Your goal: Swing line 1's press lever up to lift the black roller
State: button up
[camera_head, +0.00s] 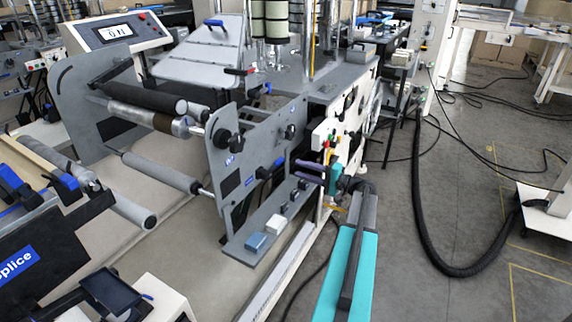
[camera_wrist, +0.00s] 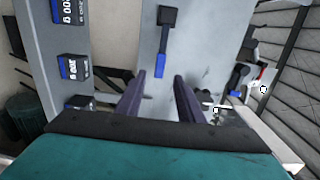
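A short lever with a black block and a blue handle (camera_wrist: 161,55) lies ahead of my gripper in the wrist view, its blue end in line with the gap between the fingers. It seems to be the black and blue piece (camera_head: 265,172) on the grey side plate in the head view. My gripper (camera_head: 308,171) is open, its two purple fingers pointing left at the plate, apart from the lever. The fingers also show in the wrist view (camera_wrist: 160,84), with nothing between them. A black roller (camera_head: 145,95) lies at left, above a roller with a brown band (camera_head: 150,117).
Another black and blue part (camera_wrist: 237,78) is at right in the wrist view. The floor (camera_head: 500,200) at right has a black hose (camera_head: 425,225) and cables.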

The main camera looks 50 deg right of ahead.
aim_at(281, 162)
jog(key=shift+p+x, duration=0.4)
jog(key=shift+x, duration=3.55)
jog(key=shift+c, duration=0.2)
grip_shut()
